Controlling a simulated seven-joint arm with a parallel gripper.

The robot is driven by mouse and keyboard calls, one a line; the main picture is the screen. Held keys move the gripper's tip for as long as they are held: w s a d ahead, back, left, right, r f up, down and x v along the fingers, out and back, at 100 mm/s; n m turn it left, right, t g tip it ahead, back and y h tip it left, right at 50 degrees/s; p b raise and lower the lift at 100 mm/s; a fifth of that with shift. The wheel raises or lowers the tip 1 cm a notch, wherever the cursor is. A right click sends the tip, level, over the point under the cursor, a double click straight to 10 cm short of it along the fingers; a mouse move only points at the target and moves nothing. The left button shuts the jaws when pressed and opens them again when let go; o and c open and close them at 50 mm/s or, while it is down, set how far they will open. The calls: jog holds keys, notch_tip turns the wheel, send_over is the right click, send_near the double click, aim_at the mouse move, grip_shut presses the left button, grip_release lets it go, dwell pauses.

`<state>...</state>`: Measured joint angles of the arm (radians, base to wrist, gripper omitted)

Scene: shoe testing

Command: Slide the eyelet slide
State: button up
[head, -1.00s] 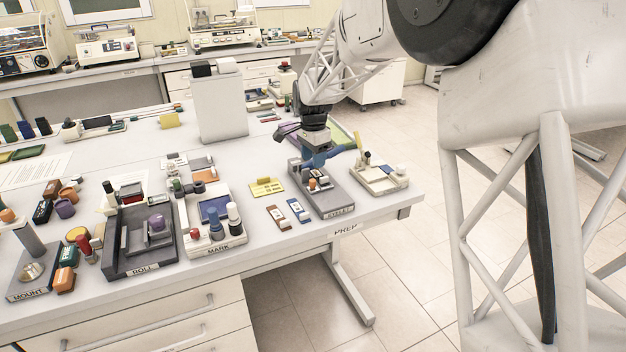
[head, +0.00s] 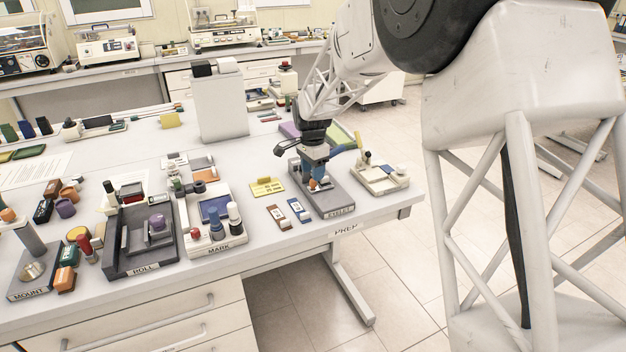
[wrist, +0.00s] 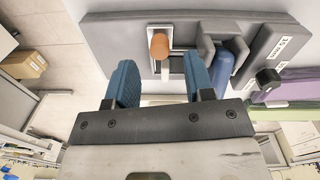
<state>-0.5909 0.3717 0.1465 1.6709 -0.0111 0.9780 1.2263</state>
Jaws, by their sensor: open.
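The eyelet slide has an orange-brown knob (wrist: 159,46) standing at a pale slotted plate (wrist: 182,36) on the grey eyelet fixture (wrist: 110,36). The fixture (head: 332,200), marked EYELET, sits at the table's front right in the head view. My gripper (wrist: 160,76) is open, its two blue fingers spread wide. The knob shows between and just beyond the fingertips in the wrist view, with a gap on both sides. In the head view my gripper (head: 314,173) is low over the fixture, and the knob (head: 312,183) is partly hidden by a finger.
A blue handle (wrist: 222,68) rests in a grey bracket close to one finger. A pale tray (head: 382,182) stands right of the fixture. A yellow card (head: 267,187) and two small tagged pieces lie left of it. The table's front edge is near.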

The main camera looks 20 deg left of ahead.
jog(key=shift+f, duration=1.75)
grip_shut()
